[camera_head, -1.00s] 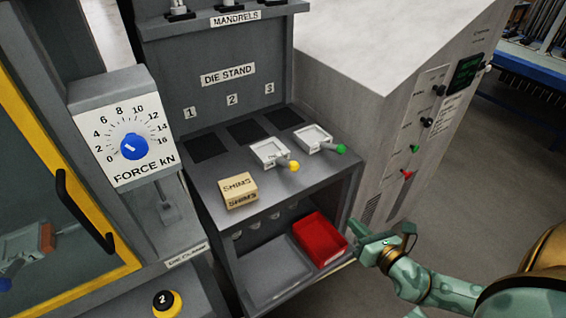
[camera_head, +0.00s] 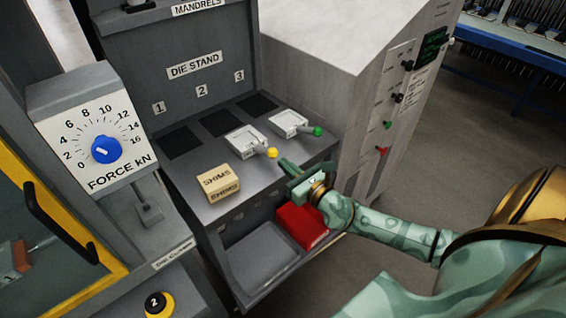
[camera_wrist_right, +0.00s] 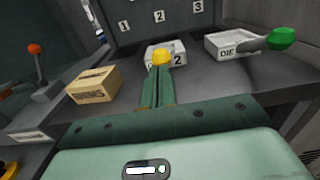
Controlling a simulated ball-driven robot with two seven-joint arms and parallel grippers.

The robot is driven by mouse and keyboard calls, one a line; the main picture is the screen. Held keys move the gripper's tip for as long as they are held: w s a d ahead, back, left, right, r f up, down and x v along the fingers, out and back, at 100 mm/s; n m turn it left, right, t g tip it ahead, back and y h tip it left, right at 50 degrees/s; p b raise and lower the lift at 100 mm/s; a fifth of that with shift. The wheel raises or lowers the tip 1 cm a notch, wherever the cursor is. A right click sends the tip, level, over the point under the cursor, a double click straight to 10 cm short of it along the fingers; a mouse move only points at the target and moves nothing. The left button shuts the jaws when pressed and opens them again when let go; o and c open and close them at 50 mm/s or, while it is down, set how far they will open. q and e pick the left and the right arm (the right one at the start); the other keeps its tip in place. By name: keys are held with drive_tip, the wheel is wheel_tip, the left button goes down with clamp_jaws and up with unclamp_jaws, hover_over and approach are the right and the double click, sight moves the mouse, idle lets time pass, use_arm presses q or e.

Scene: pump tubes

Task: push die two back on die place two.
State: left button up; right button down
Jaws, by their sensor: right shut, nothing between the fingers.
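Die two (camera_head: 245,140), a pale block with a yellow-knobbed handle (camera_head: 272,153), sits on the die stand's top in front of die place two (camera_head: 222,123), the dark square under label 2. It also shows in the right wrist view (camera_wrist_right: 179,59), marked 2. My right gripper (camera_head: 286,166) is shut and empty, just in front of the yellow knob. In the wrist view, its closed fingers (camera_wrist_right: 159,72) point at the knob and hide part of the handle; I cannot tell whether they touch. My left gripper is not in view.
A green-knobbed die (camera_head: 290,123) sits to the right, in front of place three (camera_head: 257,104). A shims box (camera_head: 217,181) stands at front left. A red bin (camera_head: 302,225) is on the lower shelf. Place one (camera_head: 180,142) is bare.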

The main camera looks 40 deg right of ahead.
drive_tip(key=shift+w, duration=0.9)
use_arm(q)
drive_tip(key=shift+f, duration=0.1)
